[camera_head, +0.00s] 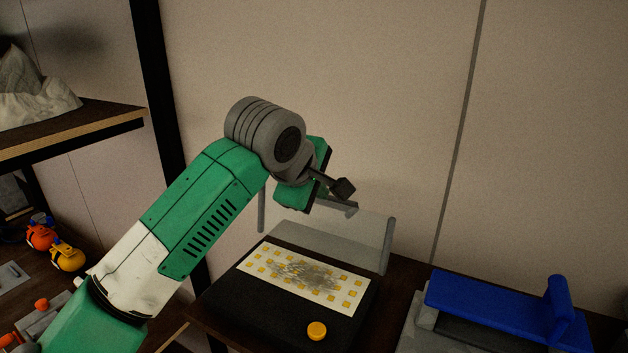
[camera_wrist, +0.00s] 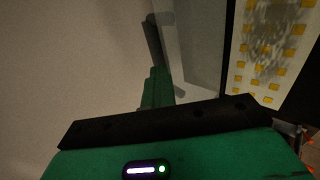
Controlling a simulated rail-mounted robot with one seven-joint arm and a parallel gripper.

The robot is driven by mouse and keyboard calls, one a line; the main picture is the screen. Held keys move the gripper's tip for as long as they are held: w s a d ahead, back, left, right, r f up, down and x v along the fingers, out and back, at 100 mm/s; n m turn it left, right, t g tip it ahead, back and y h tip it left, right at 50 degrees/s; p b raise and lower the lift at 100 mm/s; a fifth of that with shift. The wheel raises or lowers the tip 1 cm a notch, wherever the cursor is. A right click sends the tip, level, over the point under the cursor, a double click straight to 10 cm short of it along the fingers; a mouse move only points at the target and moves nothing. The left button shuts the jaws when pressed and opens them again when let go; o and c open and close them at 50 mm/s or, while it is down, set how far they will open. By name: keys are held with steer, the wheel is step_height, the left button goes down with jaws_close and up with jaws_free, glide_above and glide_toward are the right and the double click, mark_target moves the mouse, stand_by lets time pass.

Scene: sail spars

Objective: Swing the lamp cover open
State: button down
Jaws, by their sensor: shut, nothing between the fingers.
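The lamp is a low black box (camera_head: 265,318) with a white panel (camera_head: 352,292) bearing rows of yellow squares and a grey smudge in the middle. The panel also shows at the right of the wrist view (camera_wrist: 265,45). The see-through lamp cover (camera_head: 362,232) stands raised along the lamp's back edge, between grey side posts. It appears as a pale sheet in the wrist view (camera_wrist: 203,45). My gripper (camera_wrist: 156,88) is shut and empty, close to the cover's upper edge. Whether it touches the cover cannot be told. Its fingertips are mostly hidden in the head view.
A yellow round knob (camera_head: 317,330) sits on the lamp's front right. A blue block-shaped tool (camera_head: 500,305) lies on a grey base to the right. A wall stands close behind the lamp. A shelf (camera_head: 75,130) and orange and yellow items (camera_head: 67,256) are at left.

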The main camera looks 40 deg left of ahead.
steer(key=shift+f, duration=1.05)
steer(key=c, duration=2.2)
jaws_free()
steer(key=c, duration=1.8)
jaws_free()
steer(key=shift+p, duration=0.3)
steer(key=shift+c, duration=0.2)
steer(key=shift+o, duration=0.7)
steer(key=b+v, duration=0.2)
steer(key=v, duration=0.6)
steer(key=shift+w+r, duration=0.3)
steer(key=shift+r, duration=0.1)
steer(key=shift+s+r, duration=0.1)
steer(key=shift+r, duration=0.25)
